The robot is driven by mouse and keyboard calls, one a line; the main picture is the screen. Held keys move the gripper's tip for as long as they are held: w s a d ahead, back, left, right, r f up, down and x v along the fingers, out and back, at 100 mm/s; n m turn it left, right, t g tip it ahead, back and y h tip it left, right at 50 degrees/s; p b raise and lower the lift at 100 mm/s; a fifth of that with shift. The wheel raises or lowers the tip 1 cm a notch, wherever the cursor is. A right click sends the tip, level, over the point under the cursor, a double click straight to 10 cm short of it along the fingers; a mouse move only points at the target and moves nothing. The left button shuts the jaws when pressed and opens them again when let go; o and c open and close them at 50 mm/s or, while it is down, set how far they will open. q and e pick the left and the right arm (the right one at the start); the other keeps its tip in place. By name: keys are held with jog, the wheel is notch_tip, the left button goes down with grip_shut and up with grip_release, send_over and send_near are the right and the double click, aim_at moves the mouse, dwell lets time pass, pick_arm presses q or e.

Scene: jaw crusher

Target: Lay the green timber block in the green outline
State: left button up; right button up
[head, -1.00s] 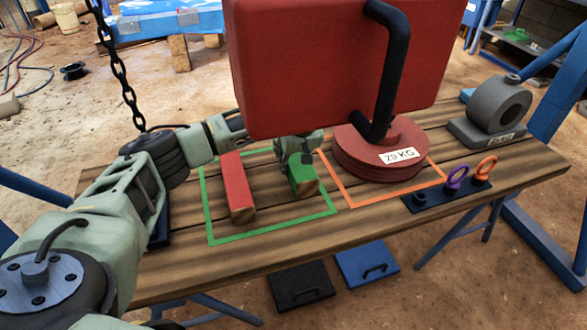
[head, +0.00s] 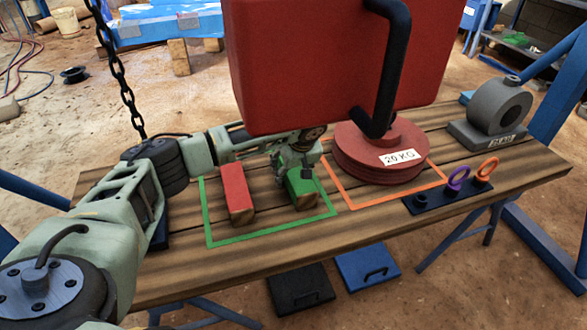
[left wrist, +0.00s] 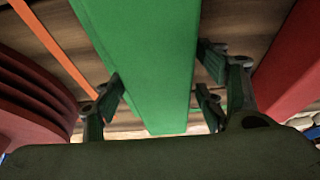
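The green timber block (head: 301,187) is inside the right part of the green outline (head: 271,230), roughly parallel to the red block beside it. It looks level and at or just above the boards; I cannot tell if it bears on them. My left gripper (head: 297,168) is over its far part, coming from behind. My right gripper is not in view.
A red timber block (head: 236,190) lies left in the same outline. Red 20 KG weight discs (head: 375,165) stand in the orange outline (head: 385,199) on the right. A big red box (head: 330,70) with a black handle looms above the table (head: 190,265), near my arm.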

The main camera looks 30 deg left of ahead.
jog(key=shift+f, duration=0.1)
pick_arm(q)
jog(key=p+v, duration=0.2)
jog(key=v, duration=0.6)
jog(key=shift+r, duration=0.1)
jog(key=v, duration=0.2)
jog(key=shift+d+r+p, duration=0.1)
jog(key=shift+r+p, duration=0.15)
jog(key=shift+p, duration=0.15)
jog(key=shift+v, duration=0.8)
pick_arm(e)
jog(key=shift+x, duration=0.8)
pick_arm(q)
jog(key=shift+f, duration=0.1)
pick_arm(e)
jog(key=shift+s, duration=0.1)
